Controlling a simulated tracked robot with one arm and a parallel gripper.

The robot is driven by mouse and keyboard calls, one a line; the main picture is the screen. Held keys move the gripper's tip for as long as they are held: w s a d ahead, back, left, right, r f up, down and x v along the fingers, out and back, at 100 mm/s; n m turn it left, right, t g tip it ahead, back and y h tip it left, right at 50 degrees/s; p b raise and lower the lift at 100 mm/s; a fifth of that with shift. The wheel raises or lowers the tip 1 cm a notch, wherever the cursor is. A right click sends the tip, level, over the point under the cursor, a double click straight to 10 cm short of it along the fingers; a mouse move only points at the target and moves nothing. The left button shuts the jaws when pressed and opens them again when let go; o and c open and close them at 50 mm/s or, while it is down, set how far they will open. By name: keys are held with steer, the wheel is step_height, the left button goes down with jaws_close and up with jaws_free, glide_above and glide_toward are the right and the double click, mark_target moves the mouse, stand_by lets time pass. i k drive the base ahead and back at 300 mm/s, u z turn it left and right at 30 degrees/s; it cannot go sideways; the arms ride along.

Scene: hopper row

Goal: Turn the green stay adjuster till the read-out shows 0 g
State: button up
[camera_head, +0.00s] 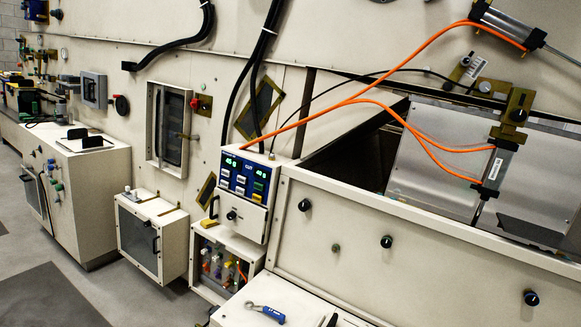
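The read-out is a blue panel (240,180) on a white control box near the middle of the picture. Its lit digits are small; they look like about 40, but I cannot read them surely. No part is clearly the green stay adjuster. Small green knobs (58,187) show on the front of the left cabinet, and a green button sits low on the blue panel. I cannot tell whether any of these is the adjuster. My gripper is not in view.
A blue-handled tool (268,313) lies on a white top at the bottom edge. A long pale hopper wall with black knobs (387,242) fills the right. Orange hoses (400,45) run to cylinders. Grey floor (45,295) is open at lower left.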

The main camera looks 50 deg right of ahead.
mark_target(386, 241)
steer(key=z, duration=0.5)
steer(key=i, duration=0.8)
steer(key=z, duration=0.5)
steer(key=k, duration=1.2)
steer(key=z, duration=0.4)
steer(key=i, duration=1)
